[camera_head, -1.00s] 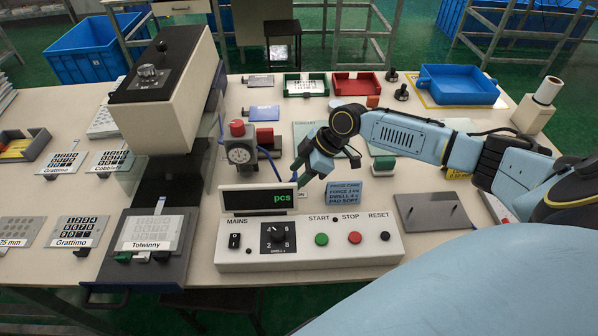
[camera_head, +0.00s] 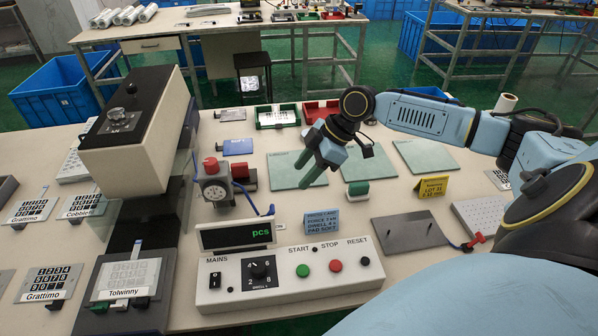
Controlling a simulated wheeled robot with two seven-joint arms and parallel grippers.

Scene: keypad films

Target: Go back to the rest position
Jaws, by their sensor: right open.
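My right gripper (camera_head: 308,172) hangs in the air over the middle of the table, fingers pointing down. It is open, with nothing visible between its fingers. Its light-blue arm (camera_head: 425,115) comes in from the right. The gripper appears above and behind the white control box (camera_head: 290,284), which has a green "pcs" display, a dial and green, red and black buttons. In the picture it overlaps the green-tinted plates (camera_head: 288,176). My left gripper is not in view.
A cream press head (camera_head: 135,130) stands at left over a fixture holding the Tolwinny keypad (camera_head: 127,278). A blue sign (camera_head: 322,221), a green-and-white block (camera_head: 357,188), a yellow sign (camera_head: 432,187) and a grey plate with pins (camera_head: 414,233) lie near my right arm.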

